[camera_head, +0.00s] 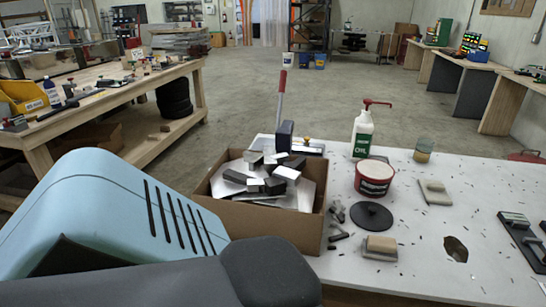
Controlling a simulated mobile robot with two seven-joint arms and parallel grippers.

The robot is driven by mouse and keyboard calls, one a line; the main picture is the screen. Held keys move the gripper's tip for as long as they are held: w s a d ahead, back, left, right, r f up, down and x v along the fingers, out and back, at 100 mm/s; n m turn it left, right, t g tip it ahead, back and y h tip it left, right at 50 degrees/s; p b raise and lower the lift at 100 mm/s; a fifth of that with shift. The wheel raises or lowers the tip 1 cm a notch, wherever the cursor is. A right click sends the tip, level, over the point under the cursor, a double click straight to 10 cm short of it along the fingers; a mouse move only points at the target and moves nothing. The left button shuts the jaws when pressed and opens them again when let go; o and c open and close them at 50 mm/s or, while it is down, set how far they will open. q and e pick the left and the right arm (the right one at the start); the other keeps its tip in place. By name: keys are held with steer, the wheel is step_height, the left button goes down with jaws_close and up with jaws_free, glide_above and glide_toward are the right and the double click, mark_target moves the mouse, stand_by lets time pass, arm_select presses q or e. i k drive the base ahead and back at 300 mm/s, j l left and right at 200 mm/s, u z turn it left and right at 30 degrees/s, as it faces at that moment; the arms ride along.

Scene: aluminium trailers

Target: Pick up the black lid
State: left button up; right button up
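The black lid (372,216) is a flat, round disc with a small raised knob. It lies on the white tabletop (420,272), just in front of a red tub (374,184) with pale contents or a pale top. The lid is in full view and nothing rests on it. Neither of my grippers shows in the head view. A large part of my own arm fills the lower left, to the left of the lid and apart from it.
Left of the lid are small metal pieces (338,212) and a cardboard box (272,222) of metal blocks. A wood-topped block (380,246) lies in front. Behind stand an oil bottle (362,135) and a jar (423,151). Dark shavings dot the tabletop.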

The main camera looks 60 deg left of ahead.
mark_target(373, 217)
steer(key=k+u, duration=0.1)
steer(key=u, duration=0.65)
steer(key=k+j+u, duration=0.1)
steer(key=u, duration=0.3)
